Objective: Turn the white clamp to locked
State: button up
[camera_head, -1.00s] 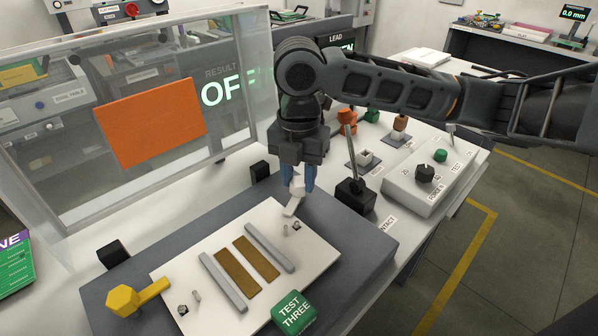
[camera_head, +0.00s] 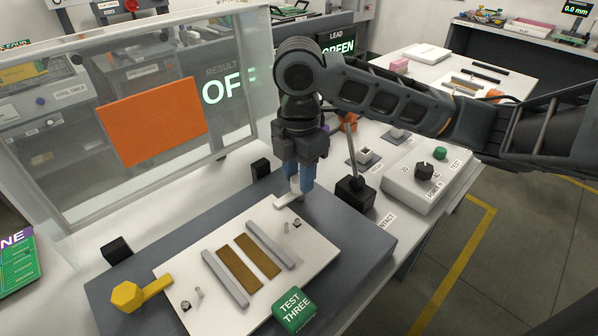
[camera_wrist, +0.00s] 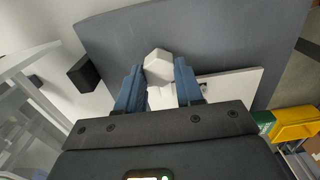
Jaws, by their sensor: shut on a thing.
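The white clamp (camera_head: 286,201) is at the far corner of the white plate (camera_head: 190,262), its arm lying toward the lower left in the head view. In the wrist view its six-sided white knob (camera_wrist: 158,66) stands between my blue fingers. My gripper (camera_head: 300,183) points down over the clamp and is shut on its knob; the gripper also shows in the wrist view (camera_wrist: 159,85). A yellow clamp (camera_head: 139,292) with a hexagonal knob sits at the plate's near left corner. Small pins stand beside both clamps.
A clear screen with an orange panel (camera_head: 152,126) stands behind the grey base (camera_head: 353,262). A black block with a lever (camera_head: 355,194) is close right of my gripper. A green TEST THREE block (camera_head: 294,310) lies at the plate's front edge. A control box (camera_head: 428,183) stands further right.

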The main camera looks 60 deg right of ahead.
jog(key=o, duration=1)
jog(key=shift+o, duration=0.2)
jog(key=shift+r, duration=3.9)
